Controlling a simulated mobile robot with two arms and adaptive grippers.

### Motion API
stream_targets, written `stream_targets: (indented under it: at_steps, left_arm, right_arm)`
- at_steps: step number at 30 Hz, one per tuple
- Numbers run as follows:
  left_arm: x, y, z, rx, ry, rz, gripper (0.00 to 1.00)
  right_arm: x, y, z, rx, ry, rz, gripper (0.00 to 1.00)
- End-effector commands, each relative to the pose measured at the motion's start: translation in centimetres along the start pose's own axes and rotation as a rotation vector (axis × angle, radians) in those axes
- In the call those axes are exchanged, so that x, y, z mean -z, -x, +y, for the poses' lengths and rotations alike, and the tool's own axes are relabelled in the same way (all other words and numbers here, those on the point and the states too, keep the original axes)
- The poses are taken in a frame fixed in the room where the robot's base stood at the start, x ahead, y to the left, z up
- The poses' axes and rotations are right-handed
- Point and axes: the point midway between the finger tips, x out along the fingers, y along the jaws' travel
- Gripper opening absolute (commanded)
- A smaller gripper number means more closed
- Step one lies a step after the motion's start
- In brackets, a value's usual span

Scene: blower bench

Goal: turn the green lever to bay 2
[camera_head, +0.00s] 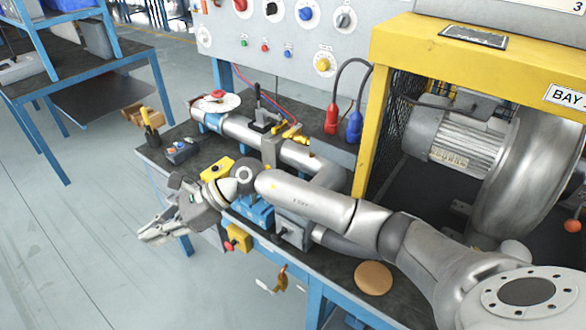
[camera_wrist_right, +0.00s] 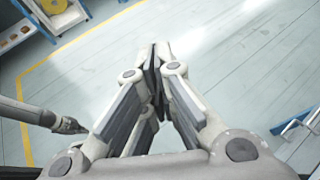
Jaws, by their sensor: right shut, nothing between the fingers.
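I cannot make out a green lever in either view; my right arm covers part of the bench. My right gripper (camera_head: 152,236) is shut and empty, held out over the floor beyond the bench's left front edge. In the right wrist view its fingers (camera_wrist_right: 155,55) meet, with only floor beyond them.
A blower (camera_head: 520,150) stands in the yellow frame (camera_head: 395,50). Open floor (camera_head: 80,240) lies left.

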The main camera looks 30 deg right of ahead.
Motion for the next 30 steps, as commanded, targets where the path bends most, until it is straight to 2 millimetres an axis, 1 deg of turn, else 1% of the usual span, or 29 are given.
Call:
stream_targets:
  at_steps: [1, 2, 5, 8, 9, 11, 12, 14, 15, 18, 21, 24, 25, 27, 30]
  left_arm:
    - [0.0, 0.1, 0.0, 0.000, 0.000, 0.000, 0.00]
    - [0.0, 0.1, 0.0, 0.000, 0.000, 0.000, 0.00]
    - [0.0, 0.2, 0.0, 0.000, 0.000, 0.000, 0.00]
    - [0.0, 0.3, 0.0, 0.000, 0.000, 0.000, 0.00]
    - [0.0, 0.3, 0.0, 0.000, 0.000, 0.000, 0.00]
    - [0.0, 0.4, 0.0, 0.000, 0.000, 0.000, 0.00]
    - [0.0, 0.4, 0.0, 0.000, 0.000, 0.000, 0.00]
    - [0.0, 0.4, 0.0, 0.000, 0.000, 0.000, 0.00]
    - [0.0, 0.5, 0.0, 0.000, 0.000, 0.000, 0.00]
    - [0.1, 0.5, 0.0, 0.000, 0.000, 0.000, 0.00]
    - [0.1, 0.5, 0.0, 0.000, 0.000, 0.000, 0.00]
    - [0.1, 0.5, 0.0, 0.000, 0.000, 0.000, 0.00]
    - [0.1, 0.5, 0.0, 0.000, 0.000, 0.000, 0.00]
    - [0.1, 0.5, 0.0, 0.000, 0.000, 0.000, 0.00]
    - [0.1, 0.5, 0.0, 0.000, 0.000, 0.000, 0.00]
  right_arm:
    - [0.9, 1.0, -0.7, -0.014, 0.086, 0.096, 0.00]
    - [1.7, 1.5, -0.9, -0.027, 0.136, 0.156, 0.00]
    - [4.2, 4.2, -2.3, -0.067, 0.282, 0.362, 0.00]
    - [6.5, 8.0, -4.1, -0.107, 0.400, 0.576, 0.00]
    - [7.2, 9.8, -4.9, -0.123, 0.440, 0.662, 0.00]
    - [8.1, 12.7, -6.1, -0.146, 0.488, 0.793, 0.00]
    - [8.5, 14.9, -6.9, -0.161, 0.513, 0.878, 0.00]
    - [9.0, 18.1, -7.9, -0.184, 0.538, 0.999, 0.00]
    - [9.1, 20.1, -8.5, -0.198, 0.549, 1.074, 0.00]
    - [9.0, 24.8, -9.5, -0.229, 0.553, 1.232, 0.00]
    - [8.7, 28.2, -10.0, -0.251, 0.544, 1.343, 0.00]
    - [8.4, 30.3, -10.2, -0.265, 0.532, 1.407, 0.00]
    - [8.3, 30.6, -10.2, -0.268, 0.530, 1.419, 0.00]
    - [8.3, 31.2, -10.2, -0.273, 0.525, 1.436, 0.00]
    - [8.3, 31.3, -10.2, -0.275, 0.524, 1.441, 0.00]
